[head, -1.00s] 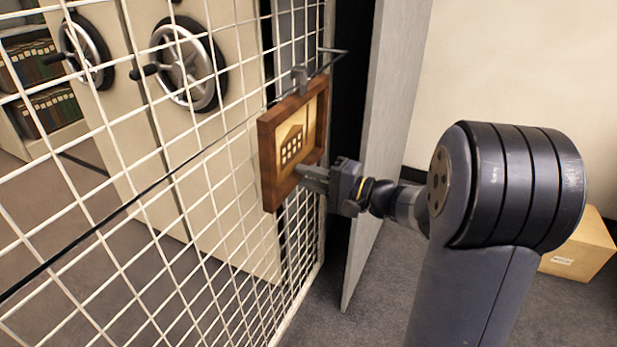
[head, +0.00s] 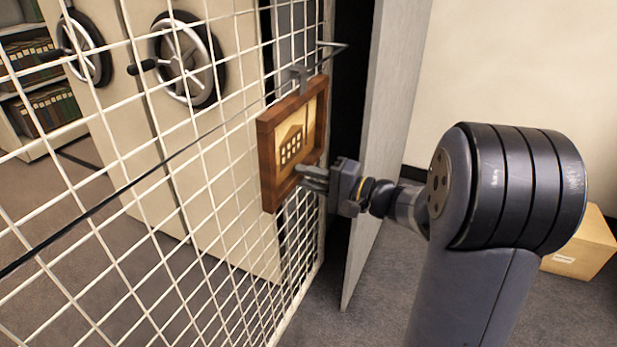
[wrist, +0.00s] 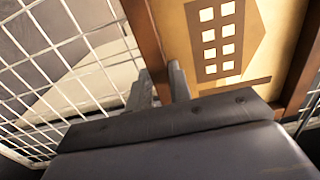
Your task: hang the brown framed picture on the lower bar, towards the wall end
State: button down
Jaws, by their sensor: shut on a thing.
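The brown framed picture (head: 266,160) is upright against the white wire mesh, its yellow panel showing a building shape. My gripper (head: 313,178) is shut on the frame's lower edge, reaching in from the right. In the wrist view, my gripper's fingers (wrist: 165,88) meet the brown frame (wrist: 146,45). A grey hook (head: 299,76) stands on the frame's top edge. A thin dark bar (head: 120,191) runs along the mesh up to the hook and ends in a bend at the right. I cannot tell whether the hook rests on the bar. No second bar is clear.
White wire mesh (head: 100,235) fills the left side. Behind it are cream cabinets with handwheels (head: 188,58). A grey panel (head: 385,130) stands close behind my gripper. A cardboard box (head: 580,245) sits on the floor at right.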

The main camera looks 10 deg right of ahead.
jog(key=shift+f, duration=0.15)
jog(key=c, duration=1.2)
grip_release()
jog(key=shift+c, duration=0.2)
jog(key=b+v, duration=0.1)
jog(key=v, duration=1)
jog(key=shift+b, duration=0.35)
dwell(0.4)
jog(key=x, duration=0.6)
jog(key=shift+a+p, duration=0.15)
jog(key=shift+p, duration=0.2)
jog(key=shift+w, duration=0.1)
